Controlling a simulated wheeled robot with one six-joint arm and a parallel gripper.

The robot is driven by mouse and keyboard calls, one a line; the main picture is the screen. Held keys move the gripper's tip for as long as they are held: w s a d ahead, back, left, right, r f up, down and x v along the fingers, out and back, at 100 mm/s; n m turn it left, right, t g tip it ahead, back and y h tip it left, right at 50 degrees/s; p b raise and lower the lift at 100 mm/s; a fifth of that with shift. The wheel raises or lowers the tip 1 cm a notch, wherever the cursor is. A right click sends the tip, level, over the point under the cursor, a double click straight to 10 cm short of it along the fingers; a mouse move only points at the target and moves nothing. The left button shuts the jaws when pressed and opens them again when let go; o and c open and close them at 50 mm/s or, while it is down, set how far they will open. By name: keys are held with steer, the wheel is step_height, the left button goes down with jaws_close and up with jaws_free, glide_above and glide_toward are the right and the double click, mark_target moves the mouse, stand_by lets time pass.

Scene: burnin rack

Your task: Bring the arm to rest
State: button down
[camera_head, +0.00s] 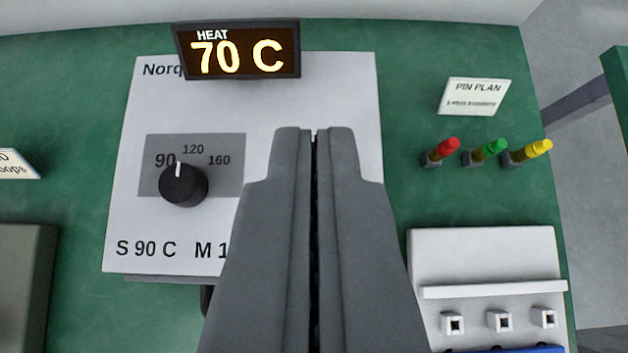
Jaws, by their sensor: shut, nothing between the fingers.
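My gripper (314,133) points up the picture in the middle of the head camera view. Its two grey fingers are shut together with only a thin dark line between them, and they hold nothing. It covers the right part of a white panel (300,105) on a green surface, hiding some of the lettering. The panel bears a black knob (183,186) beside the markings 90, 120 and 160. The knob's white line points up, close to the 90. I cannot tell how high the fingertips are above the panel.
A dark display (236,50) reads HEAT 70 C at the panel's top. Red (448,145), green (494,147) and yellow (539,147) pins stand at the right below a PIN PLAN card (474,97). A white socketed block (485,258) is lower right, a grey box (25,285) lower left.

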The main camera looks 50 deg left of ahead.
stand_by(0.4)
steer(key=s+d+r+m+t+h, duration=0.2)
steer(key=s+d, duration=0.4)
steer(key=s, duration=0.5)
steer(key=s+d+r+m+t+h, duration=0.2)
steer(key=s+d+m+t, duration=0.3)
steer(key=s, duration=0.5)
steer(key=s+d+r+m+t+h, duration=0.3)
steer(key=s+d, duration=0.5)
steer(key=s, duration=0.3)
steer(key=shift+s+d+t+h, duration=0.2)
steer(key=shift+s+t+h, duration=0.1)
steer(key=shift+t+h, duration=0.25)
